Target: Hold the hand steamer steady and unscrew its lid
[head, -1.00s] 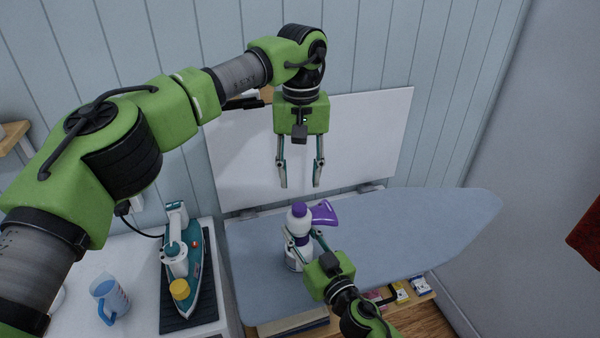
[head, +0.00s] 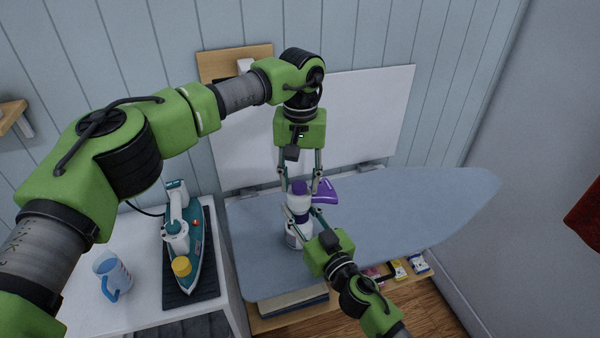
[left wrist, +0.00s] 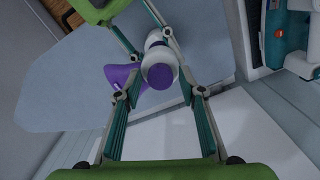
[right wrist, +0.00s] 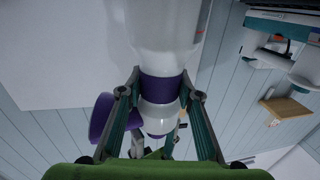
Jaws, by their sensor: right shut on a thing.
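The hand steamer (head: 294,240) stands upright on the ironing board (head: 410,215). It has a white body, a purple middle band (right wrist: 160,88) and a purple nozzle (head: 326,192) to the right. Its white top ends in a purple-topped lid (head: 300,187), seen end-on in the left wrist view (left wrist: 160,76). My right gripper (head: 302,219) is shut on the steamer around its middle band. My left gripper (head: 299,190) points down over the lid, fingers open on either side. In the left wrist view gaps show between the fingers and the lid.
A teal iron (head: 190,232) stands on a dark mat on the white counter (head: 140,250) at left, with a measuring jug (head: 112,275) beside it. A white panel (head: 370,120) stands behind the board. Small boxes lie on a low shelf under it. The board's right half is clear.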

